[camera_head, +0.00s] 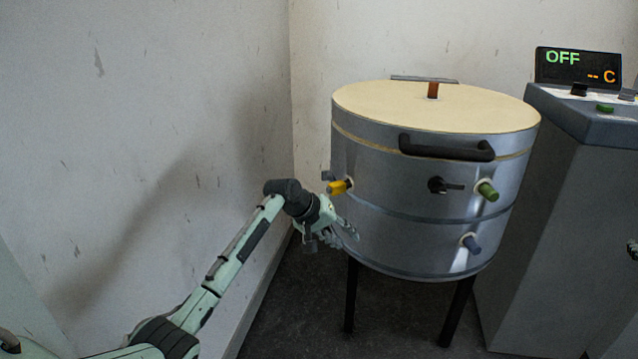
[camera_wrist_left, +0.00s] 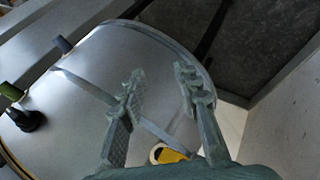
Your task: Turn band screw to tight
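The round metal drum (camera_head: 400,240) has a pale lid and a thin metal band (camera_head: 420,217) around its middle; the band also crosses the left wrist view (camera_wrist_left: 160,132). I cannot clearly make out a band screw. A small grey piece (camera_head: 328,176) sits at the drum's left edge behind the yellow plug (camera_head: 341,187), too small to identify. My left gripper (camera_head: 346,232) is at the drum's lower left side, below the yellow plug. In the left wrist view the gripper (camera_wrist_left: 158,88) is open, with nothing between its fingers.
The drum carries a black handle (camera_head: 446,149), a black knob (camera_head: 438,185), a green plug (camera_head: 488,191) and a blue plug (camera_head: 471,243). A grey cabinet (camera_head: 550,220) with an "OFF" display (camera_head: 578,67) stands right. A wall is close on the left.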

